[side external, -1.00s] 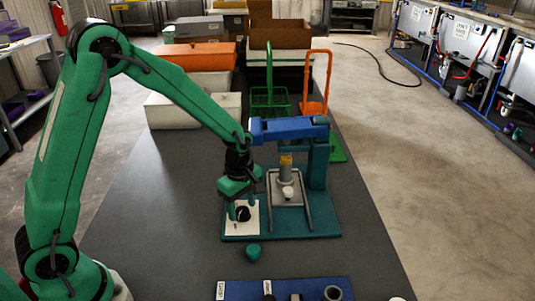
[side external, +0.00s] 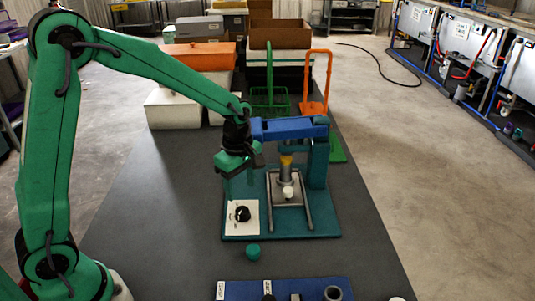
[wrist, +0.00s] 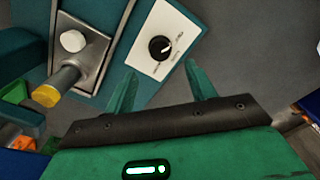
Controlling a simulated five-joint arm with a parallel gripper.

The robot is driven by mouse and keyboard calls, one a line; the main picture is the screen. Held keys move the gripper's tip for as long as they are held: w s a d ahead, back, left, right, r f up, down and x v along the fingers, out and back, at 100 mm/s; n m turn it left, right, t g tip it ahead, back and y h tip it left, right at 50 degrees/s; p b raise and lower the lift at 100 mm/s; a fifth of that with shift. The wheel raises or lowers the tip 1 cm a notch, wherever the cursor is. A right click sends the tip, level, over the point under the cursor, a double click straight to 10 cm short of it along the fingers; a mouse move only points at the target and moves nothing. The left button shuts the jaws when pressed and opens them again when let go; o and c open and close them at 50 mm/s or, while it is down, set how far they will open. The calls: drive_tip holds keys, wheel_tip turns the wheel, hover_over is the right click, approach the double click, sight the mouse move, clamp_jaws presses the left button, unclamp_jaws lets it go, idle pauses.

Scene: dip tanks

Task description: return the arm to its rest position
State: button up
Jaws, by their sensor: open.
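My green gripper (side external: 240,180) is open and empty. In the side view it hangs above the white dial plate at the left of the teal fixture base (side external: 270,226). In the wrist view my gripper (wrist: 158,85) shows two green fingers spread apart, with the black dial (wrist: 160,48) beyond them. The dial also shows on its white plate (side external: 251,206) in the side view, clear of the fingers. Its white pointer line aims up and to the right in the wrist view.
A blue overhead arm (side external: 290,129) of the fixture is close to the right of my wrist. A small green cap (side external: 253,252) and a blue rack (side external: 285,289) are in front.

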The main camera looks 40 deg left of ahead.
drive_tip(key=s+a+r+m+t, duration=0.3)
drive_tip(key=s+r+m+t, duration=0.2)
drive_tip(key=s+r+m, duration=0.9)
drive_tip(key=shift+s+r+m+t, duration=0.3)
drive_tip(key=shift+s+r+m, duration=0.1)
drive_tip(key=shift+s+m, duration=1.9)
drive_tip(key=shift+s, duration=0.15)
